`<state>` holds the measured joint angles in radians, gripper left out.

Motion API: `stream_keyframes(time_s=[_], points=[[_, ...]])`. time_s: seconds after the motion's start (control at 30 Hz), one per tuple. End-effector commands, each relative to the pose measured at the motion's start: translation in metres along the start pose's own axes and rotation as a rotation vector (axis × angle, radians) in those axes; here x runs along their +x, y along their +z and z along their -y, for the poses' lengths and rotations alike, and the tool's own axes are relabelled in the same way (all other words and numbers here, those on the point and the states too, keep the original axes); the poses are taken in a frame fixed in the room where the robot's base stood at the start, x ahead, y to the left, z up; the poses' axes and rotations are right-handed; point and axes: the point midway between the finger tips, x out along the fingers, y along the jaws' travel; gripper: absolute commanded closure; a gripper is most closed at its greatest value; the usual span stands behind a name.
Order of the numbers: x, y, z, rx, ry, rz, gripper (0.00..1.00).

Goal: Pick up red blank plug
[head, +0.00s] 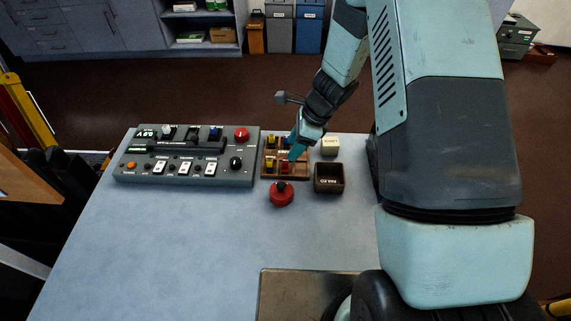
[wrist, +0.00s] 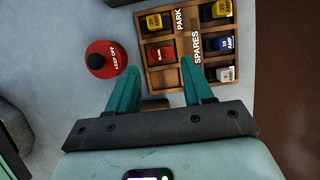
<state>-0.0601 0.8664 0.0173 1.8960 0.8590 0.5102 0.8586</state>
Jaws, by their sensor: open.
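The red blank plug (wrist: 161,53) sits in a compartment on the PARK side of the wooden tray (wrist: 175,75). In the head view the red plug (head: 286,168) shows just below my fingertips, in the front part of the tray (head: 265,176). My gripper (wrist: 160,67) is open, with its two teal fingers spread and nothing between them. My gripper (head: 295,153) hides part of the tray in the head view. I cannot tell its exact height above the plug.
Yellow, blue and white plugs fill other tray compartments. A red KEEP OFF knob (wrist: 103,59) stands beside the tray. A dark box (head: 328,178) and a pale block (head: 330,145) are to the right. A grey control panel (head: 185,170) lies left.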

Motion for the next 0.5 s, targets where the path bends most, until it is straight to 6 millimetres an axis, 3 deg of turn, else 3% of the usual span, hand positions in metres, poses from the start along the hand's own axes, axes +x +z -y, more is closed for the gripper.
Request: stream_keyframes(time_s=[0.5], points=[[0.056, -0.002, -0.001, -0.001, 0.0, 0.0, 0.49]])
